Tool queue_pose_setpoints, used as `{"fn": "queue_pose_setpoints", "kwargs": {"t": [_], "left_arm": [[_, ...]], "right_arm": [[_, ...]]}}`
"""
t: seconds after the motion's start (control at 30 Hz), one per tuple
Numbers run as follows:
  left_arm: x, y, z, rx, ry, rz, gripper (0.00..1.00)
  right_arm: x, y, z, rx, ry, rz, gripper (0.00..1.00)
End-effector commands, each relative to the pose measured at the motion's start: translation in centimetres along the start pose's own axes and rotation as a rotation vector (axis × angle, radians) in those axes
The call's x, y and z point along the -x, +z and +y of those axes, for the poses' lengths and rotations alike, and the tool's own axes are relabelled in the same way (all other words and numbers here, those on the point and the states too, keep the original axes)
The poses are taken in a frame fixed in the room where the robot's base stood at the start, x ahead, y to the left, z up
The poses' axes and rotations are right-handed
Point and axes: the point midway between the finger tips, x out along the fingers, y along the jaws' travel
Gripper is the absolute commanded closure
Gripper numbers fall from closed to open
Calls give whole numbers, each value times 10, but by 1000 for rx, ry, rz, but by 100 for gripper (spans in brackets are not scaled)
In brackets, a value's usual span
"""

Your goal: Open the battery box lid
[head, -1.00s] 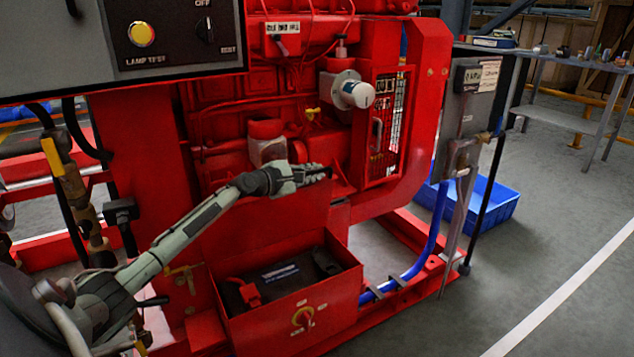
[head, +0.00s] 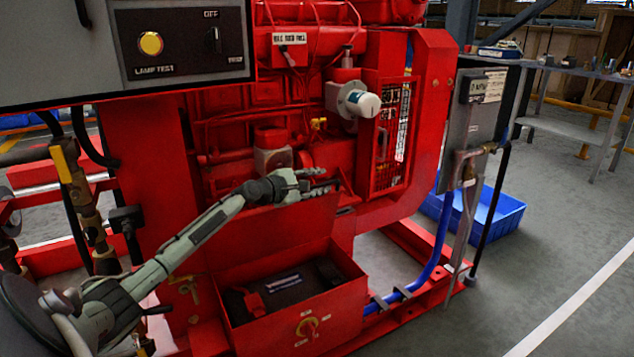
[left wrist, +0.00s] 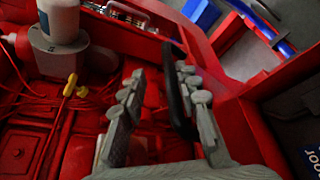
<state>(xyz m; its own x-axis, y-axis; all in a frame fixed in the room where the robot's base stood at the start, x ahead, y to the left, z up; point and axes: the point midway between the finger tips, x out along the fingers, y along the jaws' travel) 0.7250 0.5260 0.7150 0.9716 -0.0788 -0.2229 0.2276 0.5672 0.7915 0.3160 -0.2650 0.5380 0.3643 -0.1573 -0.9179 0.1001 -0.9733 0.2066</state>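The red battery box (head: 339,305) stands low on the pumpset frame, its top uncovered. The dark battery (head: 298,284) shows inside. Its red lid (head: 272,238) stands raised, close to upright, along the back of the box. My left gripper (head: 318,182) is at the lid's upper edge. In the left wrist view its two fingers (left wrist: 160,93) are apart, with a dark bar (left wrist: 176,85), perhaps the lid's handle, between them, nearer the right finger. I cannot tell whether they touch. Part of the battery label (left wrist: 312,160) shows at the right edge. My right gripper is not in view.
The red engine with a white-capped filter (head: 362,103) and a mesh guard (head: 390,140) is close behind the gripper. A grey control panel (head: 120,45) overhangs at upper left. A blue hose (head: 437,240) and blue crate (head: 500,212) lie right. Floor at right is clear.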

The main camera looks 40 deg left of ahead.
Motion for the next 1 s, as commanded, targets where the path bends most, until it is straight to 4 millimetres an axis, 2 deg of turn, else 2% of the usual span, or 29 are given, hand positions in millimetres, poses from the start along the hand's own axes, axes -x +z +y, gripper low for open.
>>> {"fn": "queue_pose_setpoints", "kwargs": {"t": [0.17,0.7,0.83,1.0], "left_arm": [[11,-1,0,-1,0,2,69],[104,0,-1,0,-1,1,69],[116,0,0,-1,0,0,69],[120,0,0,-1,1,0,69]], "right_arm": [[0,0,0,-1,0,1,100],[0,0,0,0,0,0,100],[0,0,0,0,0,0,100],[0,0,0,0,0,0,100]]}}
